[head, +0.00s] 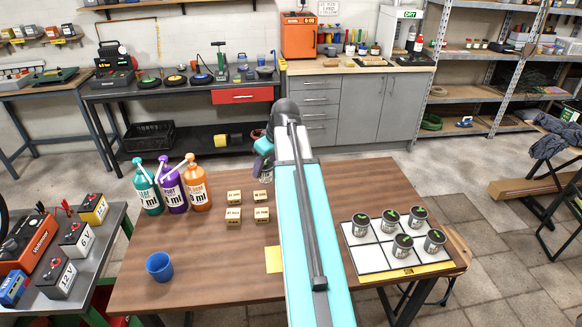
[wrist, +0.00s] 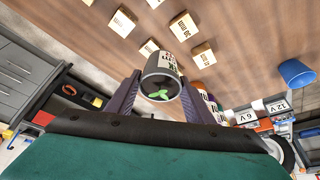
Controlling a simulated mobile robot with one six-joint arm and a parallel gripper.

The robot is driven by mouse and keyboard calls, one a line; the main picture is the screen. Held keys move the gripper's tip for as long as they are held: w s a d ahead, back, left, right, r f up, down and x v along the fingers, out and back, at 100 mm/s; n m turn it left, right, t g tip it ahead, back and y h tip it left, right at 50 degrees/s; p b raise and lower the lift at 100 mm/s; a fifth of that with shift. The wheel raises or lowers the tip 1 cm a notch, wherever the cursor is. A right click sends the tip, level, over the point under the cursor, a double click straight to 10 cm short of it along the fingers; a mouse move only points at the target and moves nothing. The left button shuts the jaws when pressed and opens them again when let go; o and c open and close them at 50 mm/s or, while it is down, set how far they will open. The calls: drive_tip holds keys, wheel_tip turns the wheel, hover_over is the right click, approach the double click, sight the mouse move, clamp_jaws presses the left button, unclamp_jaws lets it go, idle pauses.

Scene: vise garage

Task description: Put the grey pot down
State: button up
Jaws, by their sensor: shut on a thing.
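A grey pot (wrist: 160,80) with a green sprout and a pale printed label shows in the wrist view. My gripper (wrist: 161,84) is shut on it, with one finger on each side. The brown table (head: 205,275) shows in both views. On its right lies a white gridded tray (head: 368,258) with several similar dark pots (head: 390,220) on it.
Small labelled wooden blocks (head: 234,213) stand mid-table. Three pump bottles (head: 172,188) stand at the back left and a blue cup (head: 159,266) at the front left. A yellow square (head: 273,260) lies beside my arm. The table's front middle looks clear.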

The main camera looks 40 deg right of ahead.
drive_tip(key=w+a+r, duration=0.2)
drive_tip(key=a, duration=1)
drive_tip(key=w+a+r, duration=0.2)
drive_tip(key=w+a, duration=0.1)
drive_tip(key=a, duration=0.9)
drive_tip(key=w+a+r+m, duration=0.1)
drive_tip(key=w+a+r, duration=0.1)
drive_tip(key=a, duration=1)
drive_tip(key=shift+w+a+b, duration=0.15)
drive_tip(key=shift+w+b, duration=0.15)
drive_tip(key=shift+w, duration=0.35)
